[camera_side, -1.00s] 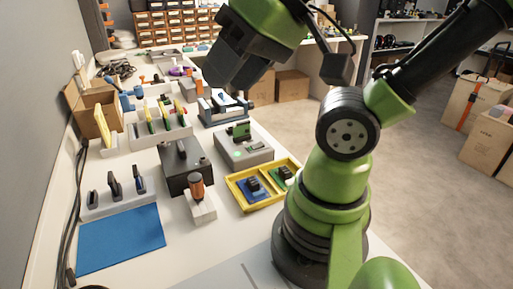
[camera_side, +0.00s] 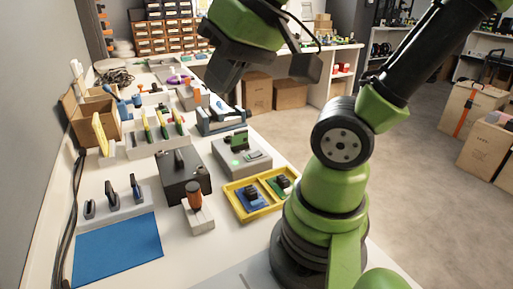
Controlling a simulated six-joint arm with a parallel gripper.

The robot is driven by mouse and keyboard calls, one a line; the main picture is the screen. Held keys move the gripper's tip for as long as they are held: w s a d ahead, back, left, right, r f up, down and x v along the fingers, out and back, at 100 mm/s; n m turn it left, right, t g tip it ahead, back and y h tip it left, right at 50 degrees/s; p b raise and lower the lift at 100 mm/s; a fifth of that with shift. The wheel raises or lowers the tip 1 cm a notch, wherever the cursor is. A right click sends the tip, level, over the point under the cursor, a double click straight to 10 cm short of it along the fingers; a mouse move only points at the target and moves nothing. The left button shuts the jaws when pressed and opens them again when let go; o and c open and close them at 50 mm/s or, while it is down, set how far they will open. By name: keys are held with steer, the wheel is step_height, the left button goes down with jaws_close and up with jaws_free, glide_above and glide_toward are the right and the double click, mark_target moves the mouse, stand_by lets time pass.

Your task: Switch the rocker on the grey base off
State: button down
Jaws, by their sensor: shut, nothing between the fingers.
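The grey base (camera_side: 232,165) stands on the bench near the middle of the side view, behind the yellow tray. My gripper (camera_side: 222,86) is shut and empty, raised above the bench. In the picture it is above the grey base, apart from it. Its fingertips are hard to make out.
An orange-topped handle on a pale block (camera_side: 197,216) and a yellow tray (camera_side: 232,207) with blue and green parts are in front. A blue mat (camera_side: 118,250) lies front left. A blue-grey fixture (camera_side: 220,124) stands behind.

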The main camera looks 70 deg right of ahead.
steer(key=w+d+f+m+g+h, duration=0.2)
steer(key=w+d, duration=0.2)
steer(key=d, duration=0.3)
steer(key=m+g, duration=0.2)
steer(key=g, duration=0.3)
glide_above(258, 152)
steer(key=w+a, duration=0.1)
steer(key=a, duration=0.1)
step_height(258, 152, down, 10)
steer(key=shift+w+d+r, duration=0.15)
steer(key=shift+d+r, duration=0.05)
steer(key=shift+d, duration=0.05)
steer(key=shift+f, duration=0.1)
steer(key=f, duration=0.9)
steer(key=s+d+f, duration=0.1)
steer(key=f, duration=0.3)
steer(key=shift+s+d+f, duration=0.1)
steer(key=shift+f, duration=0.3)
